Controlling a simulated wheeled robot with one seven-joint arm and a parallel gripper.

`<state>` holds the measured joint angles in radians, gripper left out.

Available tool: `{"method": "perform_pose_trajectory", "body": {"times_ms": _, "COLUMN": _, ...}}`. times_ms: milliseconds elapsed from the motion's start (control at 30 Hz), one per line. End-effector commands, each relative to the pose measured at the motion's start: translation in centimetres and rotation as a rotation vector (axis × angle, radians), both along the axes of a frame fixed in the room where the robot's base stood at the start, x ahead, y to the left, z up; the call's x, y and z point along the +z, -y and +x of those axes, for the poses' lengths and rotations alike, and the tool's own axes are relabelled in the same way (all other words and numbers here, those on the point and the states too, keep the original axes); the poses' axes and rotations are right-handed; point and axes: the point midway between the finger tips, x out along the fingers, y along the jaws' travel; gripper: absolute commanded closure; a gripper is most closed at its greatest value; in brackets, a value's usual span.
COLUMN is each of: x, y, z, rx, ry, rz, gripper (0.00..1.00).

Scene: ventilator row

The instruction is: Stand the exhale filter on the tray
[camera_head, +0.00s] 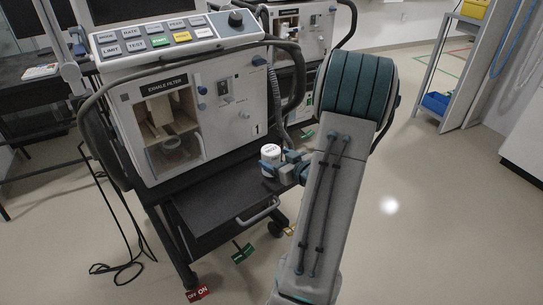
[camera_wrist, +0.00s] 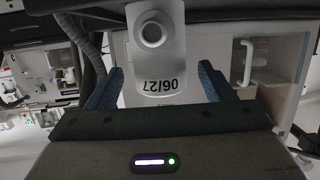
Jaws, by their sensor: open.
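The exhale filter (camera_head: 271,155) is a small white cylinder with a dark label. It appears upright at the right end of the dark pull-out tray (camera_head: 215,205), below the ventilator's front. In the wrist view the filter (camera_wrist: 158,62) shows a round port and the label "06/27" upside down. My gripper (camera_head: 283,168) is at the filter's right side in the head view. In the wrist view my gripper (camera_wrist: 161,72) is open, with one blue finger on each side of the filter and visible gaps. The filter's base contact is partly hidden by the fingers.
The ventilator (camera_head: 225,130) stands behind the tray, with an "EXHALE FILTER" compartment (camera_head: 168,125) at its left front. A grey handle (camera_head: 258,212) runs along the tray's front. A hose (camera_head: 276,95) hangs at the right side. Floor (camera_head: 430,210) is clear at right.

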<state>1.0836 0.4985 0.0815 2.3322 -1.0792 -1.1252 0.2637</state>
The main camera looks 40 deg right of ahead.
Motion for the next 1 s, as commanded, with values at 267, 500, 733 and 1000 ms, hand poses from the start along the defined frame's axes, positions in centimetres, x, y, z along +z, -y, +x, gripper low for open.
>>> {"method": "perform_pose_trajectory", "body": {"times_ms": 267, "x": 1.8, "y": -0.1, "z": -6.0, "rx": -0.004, "ry": 0.0, "rz": 0.0, "gripper": 0.24}}
{"method": "perform_pose_trajectory", "body": {"times_ms": 500, "x": 2.3, "y": -0.2, "z": -8.5, "rx": -0.001, "ry": 0.0, "rz": 0.0, "gripper": 0.24}}
{"method": "perform_pose_trajectory", "body": {"times_ms": 733, "x": 2.3, "y": -0.4, "z": -8.5, "rx": -0.002, "ry": -0.015, "rz": -0.012, "gripper": 0.24}}
{"method": "perform_pose_trajectory", "body": {"times_ms": 1000, "x": 2.8, "y": -1.5, "z": -4.2, "rx": -0.079, "ry": -0.249, "rz": -0.157, "gripper": 0.24}}
